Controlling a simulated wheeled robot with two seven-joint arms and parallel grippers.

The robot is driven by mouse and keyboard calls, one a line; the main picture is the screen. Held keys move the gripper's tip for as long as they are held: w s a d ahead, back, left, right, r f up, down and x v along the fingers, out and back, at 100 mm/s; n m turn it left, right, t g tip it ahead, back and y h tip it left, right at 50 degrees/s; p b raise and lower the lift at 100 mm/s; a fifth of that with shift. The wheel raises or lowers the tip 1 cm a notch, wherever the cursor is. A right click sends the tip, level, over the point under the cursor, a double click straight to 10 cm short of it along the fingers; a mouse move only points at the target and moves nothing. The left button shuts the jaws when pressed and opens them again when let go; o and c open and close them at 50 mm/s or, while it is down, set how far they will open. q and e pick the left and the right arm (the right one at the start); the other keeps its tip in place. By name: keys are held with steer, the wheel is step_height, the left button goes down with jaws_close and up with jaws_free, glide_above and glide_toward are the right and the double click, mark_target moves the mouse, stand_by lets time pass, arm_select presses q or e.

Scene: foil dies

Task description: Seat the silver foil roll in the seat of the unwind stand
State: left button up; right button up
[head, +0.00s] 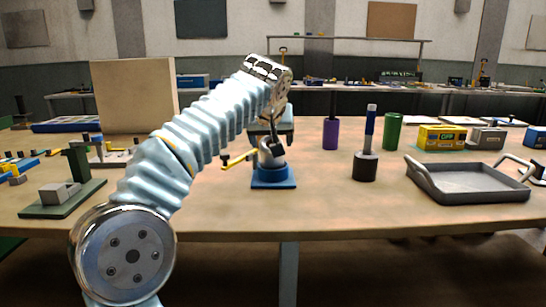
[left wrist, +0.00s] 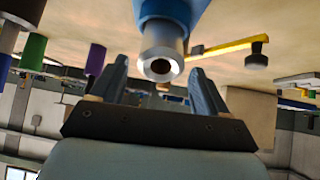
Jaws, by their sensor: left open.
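The unwind stand appears to be the fixture with a square blue base (head: 273,178) and a yellow lever (head: 238,160); the lever also shows with a black knob in the left wrist view (left wrist: 225,47). A silver cylinder (head: 270,153) sits on the blue base. In the left wrist view the silver cylinder (left wrist: 160,50) shows a dark hollow end, with a blue part behind it. I cannot tell whether it is the foil roll or the stand's seat. My left gripper (head: 271,133) is open just above it, fingers apart on either side in the wrist view. My right gripper is not in view.
Right of the stand are a purple cylinder (head: 330,133), a black and blue upright tool (head: 366,165), a green cylinder (head: 391,132), a yellow box (head: 440,137) and a grey tray (head: 470,196). A green stand (head: 75,195) is at left. The front middle table is clear.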

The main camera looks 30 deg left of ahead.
arm_select(q)
steer(key=x, duration=0.9)
steer(key=shift+s+a+f, duration=0.1)
steer(key=shift+f, duration=0.05)
